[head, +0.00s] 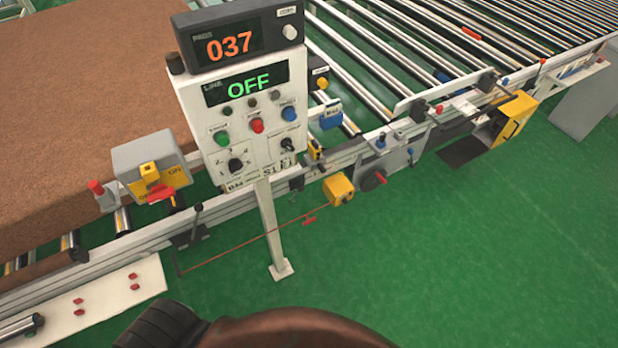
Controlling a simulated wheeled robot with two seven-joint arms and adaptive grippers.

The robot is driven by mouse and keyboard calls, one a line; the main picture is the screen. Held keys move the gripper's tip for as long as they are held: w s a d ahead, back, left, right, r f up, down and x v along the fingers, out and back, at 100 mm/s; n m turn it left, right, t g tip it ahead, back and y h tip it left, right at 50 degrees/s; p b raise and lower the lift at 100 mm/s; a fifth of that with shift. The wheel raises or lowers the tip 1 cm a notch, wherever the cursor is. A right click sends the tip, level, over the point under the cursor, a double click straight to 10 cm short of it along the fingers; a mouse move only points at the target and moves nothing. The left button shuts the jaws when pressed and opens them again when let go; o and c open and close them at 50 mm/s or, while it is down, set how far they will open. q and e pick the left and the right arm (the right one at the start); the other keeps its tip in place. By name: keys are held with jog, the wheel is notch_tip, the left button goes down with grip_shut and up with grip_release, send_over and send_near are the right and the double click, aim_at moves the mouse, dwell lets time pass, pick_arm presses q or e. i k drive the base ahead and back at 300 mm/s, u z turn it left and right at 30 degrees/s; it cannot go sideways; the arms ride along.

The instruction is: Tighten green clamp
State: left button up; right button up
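No clamp shows clearly as green. A small green spot (397,134) sits on the conveyor's side rail, right of the blue knob (381,143); it is too small to tell whether it is a clamp. A round green button (221,138) is on the white control panel (244,170), whose displays read 037 and OFF. Neither of my grippers is in the head view.
A brown mattress (90,110) lies on the conveyor at left. A grey switch box with a red handle (160,192) is on the near rail. Bare rollers (450,40) extend at upper right. Green floor (480,260) is clear at lower right.

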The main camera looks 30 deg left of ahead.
aim_at(300, 187)
jog(key=u, duration=1.35)
